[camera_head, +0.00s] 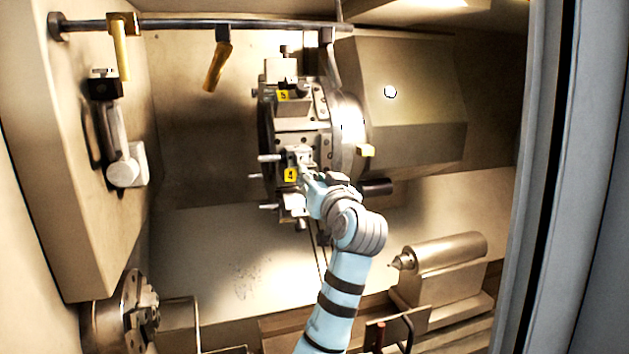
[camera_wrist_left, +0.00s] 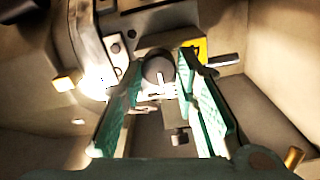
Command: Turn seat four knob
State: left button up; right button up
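The yellow number 4 plate (camera_head: 290,175) marks seat four on the lower part of the turret (camera_head: 266,135). It also shows in the left wrist view (camera_wrist_left: 197,48). In that view a round grey knob (camera_wrist_left: 158,67) lies between the fingertips of my left gripper (camera_wrist_left: 160,62). The green fingers stand apart on either side of the knob; a narrow gap seems to remain, and firm contact does not show. In the head view my left gripper (camera_head: 306,173) is at seat four and hides the knob. My right gripper is not in view.
The number 5 seat (camera_head: 283,96) is just above. A tailstock (camera_head: 445,265) stands lower right, a chuck (camera_head: 130,315) lower left. A rail (camera_head: 190,24) crosses the top.

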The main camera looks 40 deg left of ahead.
pick_arm(q)
jog(key=shift+w, duration=0.1)
grip_shut()
jog(key=shift+m, duration=0.5)
jog(key=m, duration=1.6)
jog(key=shift+d+f+m, duration=0.1)
jog(key=shift+f+m, duration=0.1)
jog(key=shift+m, duration=0.4)
jog(key=o, duration=0.7)
grip_release()
jog(key=shift+w, duration=0.1)
